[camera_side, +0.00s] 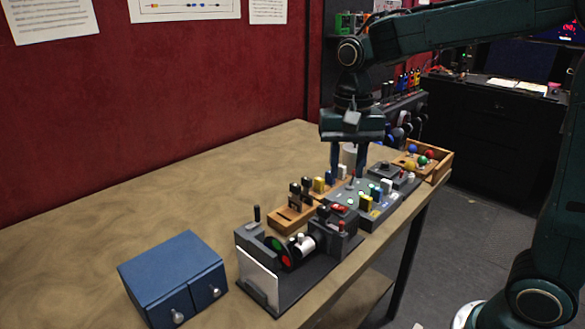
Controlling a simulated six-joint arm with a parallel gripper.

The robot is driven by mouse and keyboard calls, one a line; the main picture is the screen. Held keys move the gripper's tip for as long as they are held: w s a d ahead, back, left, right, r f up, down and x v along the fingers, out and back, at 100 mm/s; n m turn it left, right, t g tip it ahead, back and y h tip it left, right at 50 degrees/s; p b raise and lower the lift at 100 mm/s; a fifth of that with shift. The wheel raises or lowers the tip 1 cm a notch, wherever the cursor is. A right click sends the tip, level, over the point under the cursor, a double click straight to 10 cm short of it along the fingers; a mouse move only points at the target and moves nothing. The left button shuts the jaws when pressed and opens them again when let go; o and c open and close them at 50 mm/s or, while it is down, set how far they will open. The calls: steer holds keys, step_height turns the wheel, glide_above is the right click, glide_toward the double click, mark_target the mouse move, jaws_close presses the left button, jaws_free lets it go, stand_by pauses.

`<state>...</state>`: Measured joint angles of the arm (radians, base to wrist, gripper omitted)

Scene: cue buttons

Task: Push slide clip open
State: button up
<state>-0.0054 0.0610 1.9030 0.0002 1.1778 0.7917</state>
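My gripper (348,168) points down over the grey panel with coloured buttons (350,198). Its two fingers are apart, with nothing clearly held between them. A white cylinder (348,152) shows in the gap, and I cannot tell its depth relative to the fingers. I cannot make out for certain which part is the slide clip. The grey panel carries small green, white, yellow and blue parts and a red-tipped lever (351,181). The fingertips are close to the panel's far edge, and contact cannot be judged.
A blue two-drawer box (170,270) stands front left. A grey device with a white plate (257,276) and coloured disc is beside it. A wooden block with dark and yellow pieces (290,218) and a wooden tray of balls (440,168) are nearby. The table's left is clear.

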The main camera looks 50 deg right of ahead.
mark_target(342, 222)
step_height(342, 222, down, 13)
steer(key=shift+r, duration=0.2)
stand_by(0.4)
